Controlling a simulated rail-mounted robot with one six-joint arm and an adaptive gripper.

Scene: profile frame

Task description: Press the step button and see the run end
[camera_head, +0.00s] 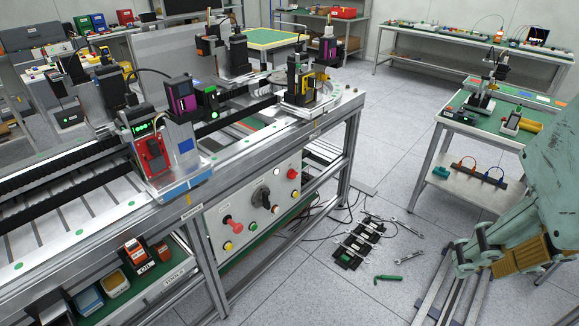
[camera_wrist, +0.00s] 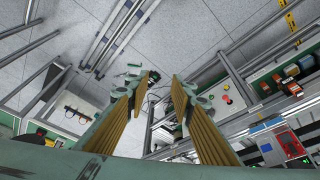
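A light grey control panel (camera_head: 243,198) hangs on the front of the profile frame. It carries a red knob (camera_head: 232,222), a black rotary switch (camera_head: 262,197), a red button (camera_head: 292,173), a green button (camera_head: 253,227), and yellow and pale buttons. I cannot read which is the step button. The panel also shows in the wrist view (camera_wrist: 236,91), right of my fingers. My gripper (camera_head: 461,258) is at the lower right of the head view, well apart from the panel. In the wrist view my gripper (camera_wrist: 165,79) has its fingers spread, with nothing between them.
On the frame stand a red-and-blue unit (camera_head: 158,155) with green lights and several machine stations. A black device with cables (camera_head: 360,240), wrenches and a green hex key (camera_head: 388,278) lie on the floor. A green-topped table (camera_head: 482,122) stands at right.

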